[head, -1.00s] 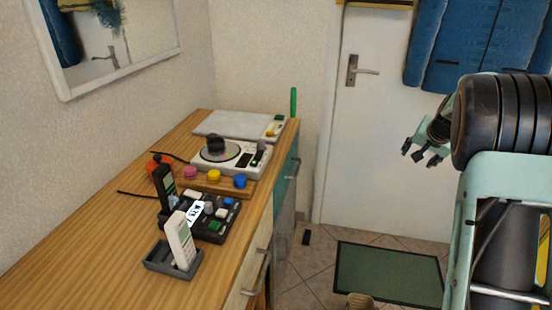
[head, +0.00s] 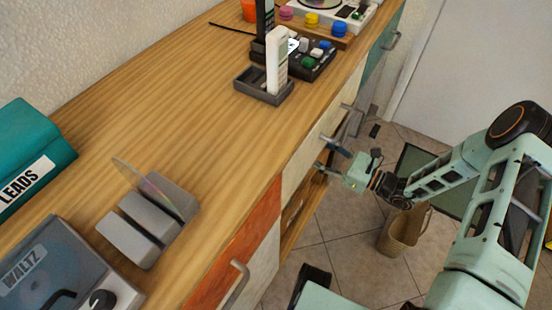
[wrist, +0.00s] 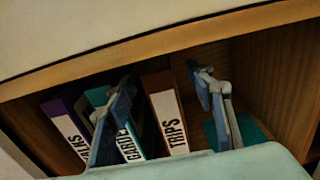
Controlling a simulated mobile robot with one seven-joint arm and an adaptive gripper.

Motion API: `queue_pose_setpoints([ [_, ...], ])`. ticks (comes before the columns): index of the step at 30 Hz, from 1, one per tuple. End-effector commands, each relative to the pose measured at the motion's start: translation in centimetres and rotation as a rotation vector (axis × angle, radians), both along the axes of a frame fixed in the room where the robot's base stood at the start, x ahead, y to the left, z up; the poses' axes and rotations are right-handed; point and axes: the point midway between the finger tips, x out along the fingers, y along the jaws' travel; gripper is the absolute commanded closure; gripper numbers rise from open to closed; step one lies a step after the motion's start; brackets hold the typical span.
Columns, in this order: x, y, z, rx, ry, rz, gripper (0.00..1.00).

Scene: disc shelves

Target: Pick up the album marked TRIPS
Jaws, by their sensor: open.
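In the wrist view, the album marked TRIPS (wrist: 172,122), with a brown top and a white label, stands slightly tilted in a wooden shelf compartment. My gripper (wrist: 165,78) is open, with one blue-grey finger on each side of this album. I cannot tell whether either finger touches it. The left finger partly hides a teal album (wrist: 126,143) whose label is only partly readable. In the head view, my gripper (head: 325,154) is at the cabinet front, by the open shelf below the counter. The TRIPS album cannot be made out there.
A purple album (wrist: 66,128) stands at the far left of the compartment. A wooden board (wrist: 130,55) runs above the albums. A teal object lies low behind the right finger. The wooden counter (head: 150,125) and drawer handles (head: 236,285) are near my arm. A basket (head: 404,232) stands on the floor.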

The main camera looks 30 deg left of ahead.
Motion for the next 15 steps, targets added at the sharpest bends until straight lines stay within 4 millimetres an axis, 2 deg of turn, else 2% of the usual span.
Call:
queue_pose_setpoints([
  [3,0.0,2.2,-0.1,0.000,-0.002,0.006,0.51],
  [11,0.2,4.6,-0.1,-0.003,-0.003,0.004,0.51],
  [15,0.1,6.5,0.0,-0.003,-0.004,0.008,0.51],
])
